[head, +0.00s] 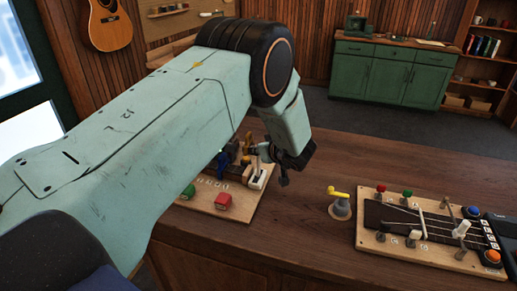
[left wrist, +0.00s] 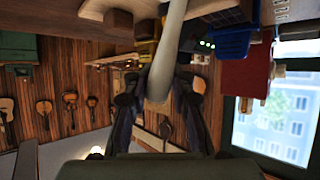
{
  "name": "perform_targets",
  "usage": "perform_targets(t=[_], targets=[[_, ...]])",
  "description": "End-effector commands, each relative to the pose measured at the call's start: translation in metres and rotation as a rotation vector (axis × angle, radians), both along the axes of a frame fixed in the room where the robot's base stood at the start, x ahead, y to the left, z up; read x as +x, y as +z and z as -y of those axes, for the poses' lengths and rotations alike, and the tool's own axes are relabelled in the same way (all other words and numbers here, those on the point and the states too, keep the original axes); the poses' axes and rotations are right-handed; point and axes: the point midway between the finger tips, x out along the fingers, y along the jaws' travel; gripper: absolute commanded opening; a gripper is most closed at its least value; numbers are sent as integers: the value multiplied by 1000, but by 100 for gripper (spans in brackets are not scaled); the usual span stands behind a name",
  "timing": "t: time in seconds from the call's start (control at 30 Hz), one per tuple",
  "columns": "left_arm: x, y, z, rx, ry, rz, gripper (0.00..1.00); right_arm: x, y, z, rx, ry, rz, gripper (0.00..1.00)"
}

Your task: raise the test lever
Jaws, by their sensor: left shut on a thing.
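A pale lever (left wrist: 168,50) stands between the fingers of my left gripper (left wrist: 158,100) in the left wrist view, and the gripper is shut on it. In the head view my left gripper (head: 268,155) is at the back right part of the left wooden board (head: 238,210). A small white piece with a dark slot (head: 258,175) shows just below it there. My forearm hides much of that board, and the fingers' hold is hard to see from the head. My right gripper is not in view.
A yellow-handled lever (head: 339,191) stands on the table to the right. A second board (head: 400,247) with strings, knobs and buttons lies further right.

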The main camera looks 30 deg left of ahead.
Motion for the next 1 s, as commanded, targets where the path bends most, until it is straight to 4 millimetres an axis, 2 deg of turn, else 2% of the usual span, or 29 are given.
perform_targets(t=[0.03, 0.2, 0.23, 0.5, 0.83, 1.0], targets=[[6, 4, 4, -3, -13, 12, 0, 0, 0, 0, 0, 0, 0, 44], [6, 4, 5, -3, -14, 13, 0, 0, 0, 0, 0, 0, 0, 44], [6, 4, 5, -2, -14, 14, 22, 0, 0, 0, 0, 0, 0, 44], [4, 3, 3, -1, -9, 8, 44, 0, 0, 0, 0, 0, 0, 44], [1, 3, 4, 0, -6, 4, 44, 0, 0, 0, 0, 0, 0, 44], [-8, 14, 20, 1, -10, 5, 44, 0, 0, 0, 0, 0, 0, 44]])
